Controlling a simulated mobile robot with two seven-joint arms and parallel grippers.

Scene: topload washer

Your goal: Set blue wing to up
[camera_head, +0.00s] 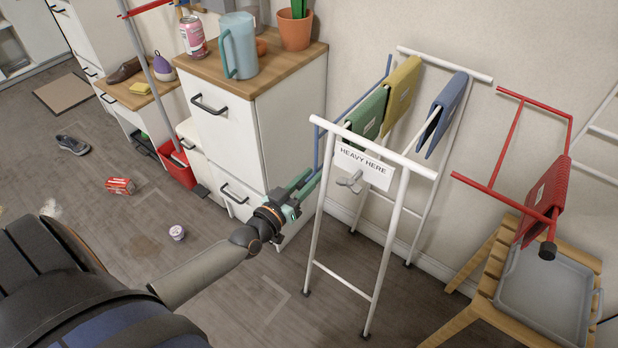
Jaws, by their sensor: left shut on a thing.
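The white drying rack (393,232) stands right of the white cabinet. Its blue wing (317,152) hangs down along the rack's left side, with its lower end at my gripper. My left gripper (299,191) is shut at that lower end, beside the cabinet front. The jaws' exact contact with the bar is small and partly hidden. The red wing (512,140) sticks out to the right of the rack, roughly level, with a red cloth on it. My right gripper is not in view.
The cabinet (222,130) is close to my left gripper. Green (366,113), yellow (401,90) and blue (445,105) cloths hang on the rack. A wooden stool with a grey tray (540,290) stands at right. A red can (120,186) and a small cup (177,232) lie on the floor.

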